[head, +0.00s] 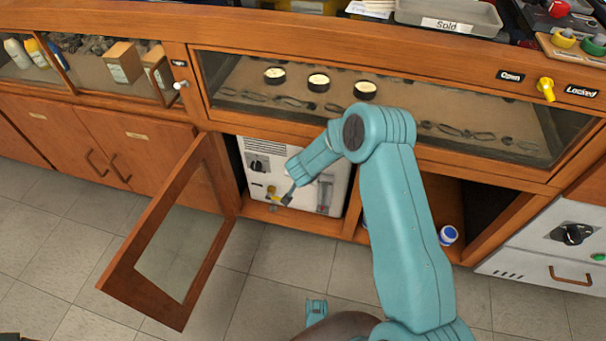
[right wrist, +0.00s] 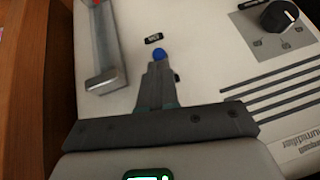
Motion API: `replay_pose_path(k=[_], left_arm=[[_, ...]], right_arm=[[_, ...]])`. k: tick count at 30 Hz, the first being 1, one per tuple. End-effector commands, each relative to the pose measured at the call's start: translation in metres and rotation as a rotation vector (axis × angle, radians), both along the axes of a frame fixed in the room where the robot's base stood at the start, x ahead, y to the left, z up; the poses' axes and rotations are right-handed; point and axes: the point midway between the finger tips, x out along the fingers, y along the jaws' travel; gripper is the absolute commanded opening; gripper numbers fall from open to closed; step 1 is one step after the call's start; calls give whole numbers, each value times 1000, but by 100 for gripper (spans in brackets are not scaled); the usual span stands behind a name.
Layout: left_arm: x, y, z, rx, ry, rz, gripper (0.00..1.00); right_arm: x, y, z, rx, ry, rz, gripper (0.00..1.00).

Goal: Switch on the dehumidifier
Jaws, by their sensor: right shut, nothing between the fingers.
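The dehumidifier (head: 338,188) is a white box inside the open cabinet. In the right wrist view, its white face (right wrist: 215,45) carries a black knob (right wrist: 280,16), dark vent slots and part of its printed name. A blue round button (right wrist: 159,53) sits below a small black label (right wrist: 154,39). My right gripper (head: 287,199) is shut and empty in front of the dehumidifier's lower part. In the right wrist view its fingertips (right wrist: 158,68) are right at the blue button and partly cover it. I cannot tell whether they press it.
A glass-paned door (head: 150,235) hangs open left of the dehumidifier. A grey handle (right wrist: 103,50) stands out from the face left of the fingers. A blue-and-white jar (head: 448,235) is in the cabinet at right. The glass display case (head: 300,75) is above.

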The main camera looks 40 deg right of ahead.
Motion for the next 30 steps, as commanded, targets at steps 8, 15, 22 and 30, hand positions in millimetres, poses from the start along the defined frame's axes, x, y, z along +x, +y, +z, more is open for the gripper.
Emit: replay_pose_path(k=[8, 15, 22, 30], left_arm=[[2, 2, -11, 2, -4, 9, 43], [3, 3, -17, 2, -5, 14, 43], [4, 4, -22, 4, -8, 18, 43], [5, 5, -25, 4, -9, 21, 43]], right_arm=[[-1, 2, -4, -40, -35, 0, 0], [-3, 3, -6, -71, -60, 0, 0], [-3, 4, -8, -90, -78, -1, 0], [-5, 6, -10, -90, -77, 0, 0]])
